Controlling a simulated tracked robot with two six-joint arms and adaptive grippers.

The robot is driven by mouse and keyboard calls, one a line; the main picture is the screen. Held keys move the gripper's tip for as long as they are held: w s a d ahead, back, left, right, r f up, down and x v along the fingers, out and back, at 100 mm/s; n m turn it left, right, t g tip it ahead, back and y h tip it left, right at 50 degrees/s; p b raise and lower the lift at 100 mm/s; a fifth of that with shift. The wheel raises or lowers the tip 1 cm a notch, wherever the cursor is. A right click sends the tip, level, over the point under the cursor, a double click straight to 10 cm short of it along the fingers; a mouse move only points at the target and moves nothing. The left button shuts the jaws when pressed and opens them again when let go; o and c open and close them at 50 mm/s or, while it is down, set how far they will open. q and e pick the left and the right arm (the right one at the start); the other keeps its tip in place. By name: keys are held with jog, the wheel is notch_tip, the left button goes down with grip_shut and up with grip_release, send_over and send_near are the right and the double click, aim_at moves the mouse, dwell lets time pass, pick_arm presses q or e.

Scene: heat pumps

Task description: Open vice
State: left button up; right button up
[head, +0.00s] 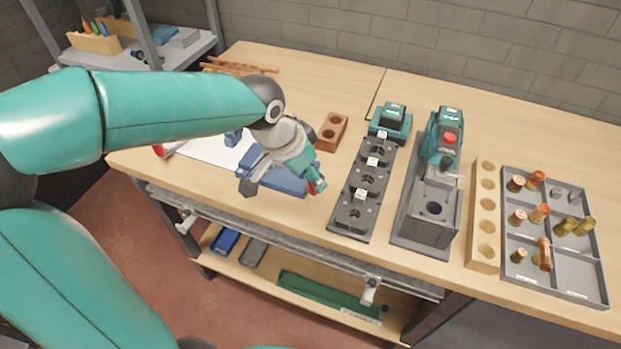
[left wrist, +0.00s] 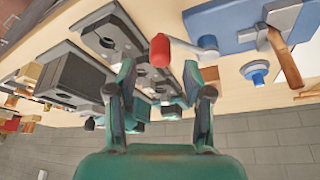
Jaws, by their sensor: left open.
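The blue vice (head: 283,183) sits near the front edge of the workbench, partly hidden behind my left gripper in the head view. In the left wrist view the vice (left wrist: 235,22) is at the upper right, with a grey screw end and a red handle (left wrist: 160,48) reaching toward the picture's middle. My left gripper (head: 313,183) is above the vice's right end. In the left wrist view its fingers (left wrist: 158,72) are spread, with the red handle appearing just beyond and between the tips. I cannot tell whether they touch it. My right gripper is not in view.
Right of the vice stand a dark fixture plate (head: 350,215), a grey machine with a red button (head: 450,138), a wooden block with holes (head: 484,230) and a grey parts tray (head: 575,275). A small wooden block (head: 332,130) is behind the vice.

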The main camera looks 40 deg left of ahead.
pick_arm(q)
jog(key=shift+x, duration=2)
jog(key=shift+c, duration=0.3)
grip_shut()
